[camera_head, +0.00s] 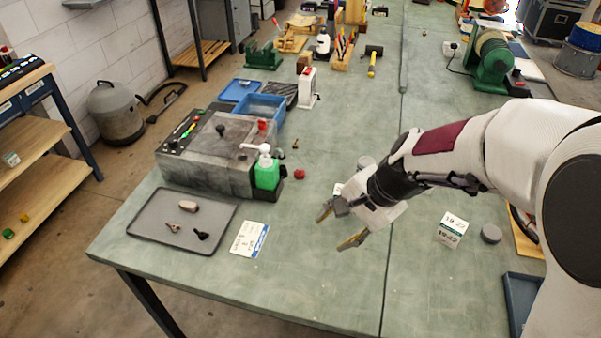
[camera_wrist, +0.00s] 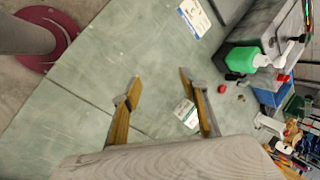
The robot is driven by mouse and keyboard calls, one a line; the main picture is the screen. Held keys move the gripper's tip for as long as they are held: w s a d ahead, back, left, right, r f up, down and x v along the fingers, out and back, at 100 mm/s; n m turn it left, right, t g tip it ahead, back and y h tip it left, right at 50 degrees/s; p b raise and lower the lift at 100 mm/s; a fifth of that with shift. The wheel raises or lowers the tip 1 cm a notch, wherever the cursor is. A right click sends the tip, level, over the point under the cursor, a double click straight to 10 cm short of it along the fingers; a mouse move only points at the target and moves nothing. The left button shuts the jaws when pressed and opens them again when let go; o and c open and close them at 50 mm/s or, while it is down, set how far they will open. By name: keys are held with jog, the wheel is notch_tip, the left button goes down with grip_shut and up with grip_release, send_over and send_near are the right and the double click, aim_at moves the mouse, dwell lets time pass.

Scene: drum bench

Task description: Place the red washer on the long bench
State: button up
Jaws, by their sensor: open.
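My gripper (camera_head: 332,232) is open and empty above the middle of the long green bench (camera_head: 300,285), its fingers pointing left. A small red round piece (camera_head: 299,174) lies on the bench beside the green bottle, beyond the gripper. It also shows in the wrist view (camera_wrist: 221,89), to the right of the fingers. It is too small to tell whether it is a washer. No other clear red washer shows.
A green bottle (camera_head: 266,173) stands by a grey machine (camera_head: 215,150). A grey tray (camera_head: 150,226) holds small parts; a card (camera_head: 249,238) lies beside it. A white box (camera_head: 451,230) and grey disc (camera_head: 491,234) are at right. The front middle is clear.

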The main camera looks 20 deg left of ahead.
aim_at(300, 174)
jog(key=w+a+f+m, duration=0.2)
jog(key=w+a+m, duration=0.1)
jog(key=w, duration=0.1)
jog(key=w+a+f+m+t+y, duration=0.1)
jog(key=w+a+f+m, duration=0.2)
jog(key=w, duration=0.1)
jog(key=w+a+f+m+t, duration=0.1)
jog(key=w+a+f+m, duration=0.2)
jog(key=w+a+m, duration=0.1)
jog(key=shift+w+y, duration=0.3)
jog(key=shift+w, duration=0.1)
jog(key=w+m, duration=0.2)
jog(key=w+a+m+t, duration=0.1)
jog(key=w, duration=0.1)
jog(key=shift+f+m, duration=0.4)
jog(key=w+r+m, duration=0.1)
jog(key=w+m, duration=0.1)
jog(key=w+r+m+t, duration=0.1)
jog(key=m, duration=0.1)
jog(key=w+r+m+t, duration=0.1)
jog(key=w+m, duration=0.1)
jog(key=shift+w+d, duration=0.25)
jog(key=shift+w, duration=0.05)
jog(key=shift+w+d+f+m, duration=0.1)
jog(key=shift+w+d+m, duration=0.15)
jog(key=shift+m, duration=0.55)
jog(key=shift+x, duration=1.3)
